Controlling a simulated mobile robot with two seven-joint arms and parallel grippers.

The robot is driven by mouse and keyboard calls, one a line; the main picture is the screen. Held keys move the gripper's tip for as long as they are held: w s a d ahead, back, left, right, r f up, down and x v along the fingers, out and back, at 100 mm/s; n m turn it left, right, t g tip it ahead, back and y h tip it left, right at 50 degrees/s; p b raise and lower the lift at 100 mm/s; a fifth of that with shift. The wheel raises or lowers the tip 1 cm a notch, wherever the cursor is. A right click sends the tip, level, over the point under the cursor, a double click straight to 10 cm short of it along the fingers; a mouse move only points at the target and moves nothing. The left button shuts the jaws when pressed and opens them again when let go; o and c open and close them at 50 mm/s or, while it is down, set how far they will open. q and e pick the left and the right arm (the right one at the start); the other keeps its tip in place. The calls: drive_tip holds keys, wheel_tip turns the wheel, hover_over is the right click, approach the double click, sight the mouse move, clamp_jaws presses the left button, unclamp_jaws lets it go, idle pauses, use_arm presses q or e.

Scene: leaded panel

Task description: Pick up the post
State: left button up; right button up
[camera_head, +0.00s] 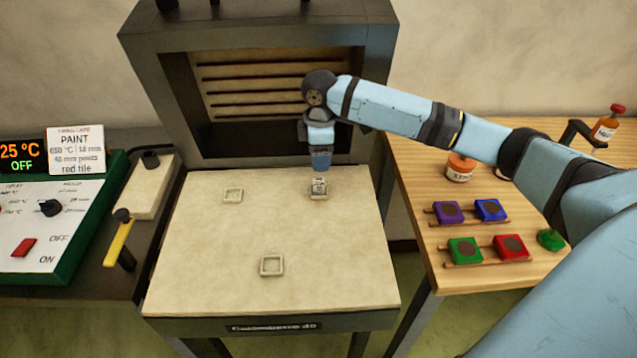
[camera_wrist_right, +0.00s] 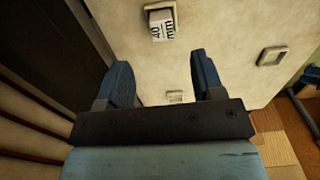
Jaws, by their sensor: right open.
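The post (camera_head: 319,189) is a small pale block on the back right of the cream kiln shelf (camera_head: 200,290). In the right wrist view the post (camera_wrist_right: 160,24) shows a dark "40 mm" marking, just past the tips of the fingers. My right gripper (camera_head: 320,167) points down just above the post in the head view. In the wrist view my right gripper (camera_wrist_right: 162,62) has its two blue fingers spread apart, with nothing held between them. My left gripper is not in view.
The kiln opening (camera_head: 250,90) is behind. A wooden table (camera_head: 440,275) with coloured tiles (camera_head: 490,210) stands right; a control panel (camera_head: 45,225) stands left.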

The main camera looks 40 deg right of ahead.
sight(323, 182)
wheel_tip(323, 182, down, 4)
drive_tip(key=shift+s+f, duration=0.1)
drive_tip(key=shift+f, duration=0.05)
drive_tip(key=f, duration=0.5)
drive_tip(key=shift+s+d, duration=0.25)
drive_tip(key=shift+c, duration=0.3)
drive_tip(key=c, duration=1)
